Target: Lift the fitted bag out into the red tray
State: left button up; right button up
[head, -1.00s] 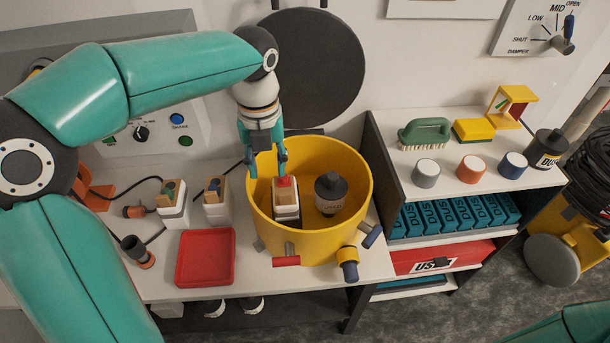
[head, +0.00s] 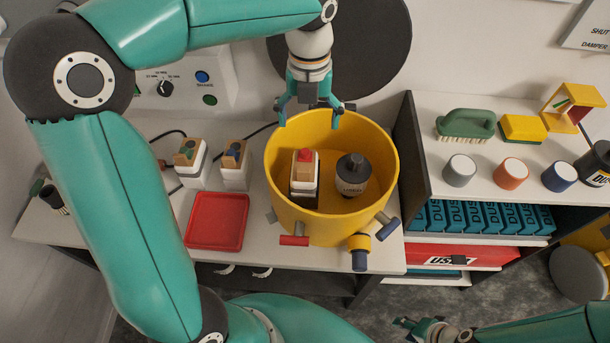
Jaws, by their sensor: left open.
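The fitted bag, seemingly the white block with a wooden top and red knob (head: 304,173), stands upright inside the yellow drum (head: 328,228). A dark round canister (head: 352,176) with a pale label stands beside it, to its right. The red tray (head: 217,221) is empty on the bench, left of the drum. My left gripper (head: 309,115) is open and empty above the drum's back rim, its fingers spread wide, apart from the block. My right gripper (head: 425,330) shows at the bottom edge, far from the drum; its jaw opening is unclear.
Two similar white blocks, one with a green knob (head: 190,165) and one with a blue knob (head: 235,165), stand behind the tray. Clamps and a blue-ended port (head: 359,252) stick out of the drum. A shelf at right holds a green brush (head: 466,124) and several cups.

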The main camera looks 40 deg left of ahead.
pick_arm(q)
send_over(305, 166)
jog(key=f, duration=1)
jog(key=shift+d+f+b, duration=0.35)
jog(key=shift+a+f, duration=0.2)
jog(key=shift+f, duration=1.1)
jog(key=shift+a+f, duration=0.2)
jog(key=shift+f, duration=1.1)
jog(key=shift+c, duration=0.4)
jog(key=c, duration=1.6)
